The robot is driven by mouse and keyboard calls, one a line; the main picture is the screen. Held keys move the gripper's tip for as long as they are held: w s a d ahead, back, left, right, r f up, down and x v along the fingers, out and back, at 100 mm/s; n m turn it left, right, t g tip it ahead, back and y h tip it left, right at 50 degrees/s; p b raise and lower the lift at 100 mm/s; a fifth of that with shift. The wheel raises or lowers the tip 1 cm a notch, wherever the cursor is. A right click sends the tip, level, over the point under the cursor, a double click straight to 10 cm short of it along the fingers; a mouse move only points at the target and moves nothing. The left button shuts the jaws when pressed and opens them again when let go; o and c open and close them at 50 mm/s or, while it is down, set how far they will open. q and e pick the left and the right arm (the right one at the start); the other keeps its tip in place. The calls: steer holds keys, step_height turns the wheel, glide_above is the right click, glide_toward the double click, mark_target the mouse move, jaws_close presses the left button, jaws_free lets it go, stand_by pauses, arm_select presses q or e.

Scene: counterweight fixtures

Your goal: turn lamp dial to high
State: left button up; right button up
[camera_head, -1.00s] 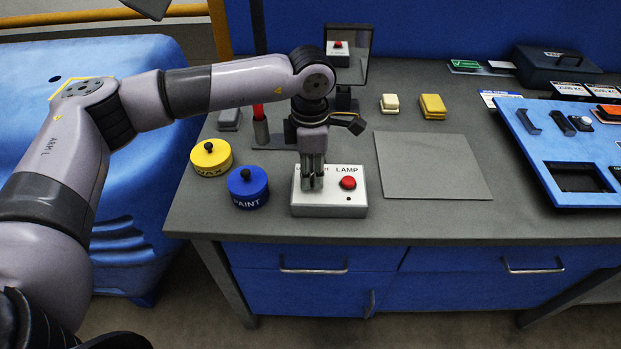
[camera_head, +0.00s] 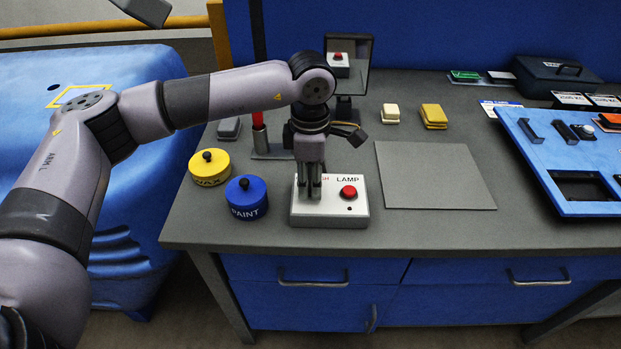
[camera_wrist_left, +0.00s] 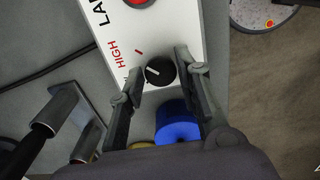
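The white lamp box (camera_head: 358,209) stands near the bench's front edge, marked LAMP, with a red button (camera_head: 348,192) on top. My left gripper (camera_head: 316,192) points down over the box's left half and hides the dial in the head view. In the left wrist view the black dial (camera_wrist_left: 161,71) sits between the open fingers of my left gripper (camera_wrist_left: 160,78), with small gaps seeming to remain. Its white pointer line aims left, away from the red tick beside the word HIGH. The other label is mostly hidden by a finger. My right gripper is not in view.
A blue PAINT tin (camera_head: 246,198) and a yellow WAX tin (camera_head: 210,167) stand left of the box. A mirror (camera_head: 348,62) and a red-handled tool (camera_head: 259,130) are behind. A grey mat (camera_head: 434,175) lies to the right, with a blue tray (camera_head: 541,165) beyond.

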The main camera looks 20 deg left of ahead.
mark_target(310, 185)
arm_select(q)
steer(key=o, duration=0.3)
step_height(310, 185, up, 12)
stand_by(0.7)
steer(key=shift+f, duration=0.1)
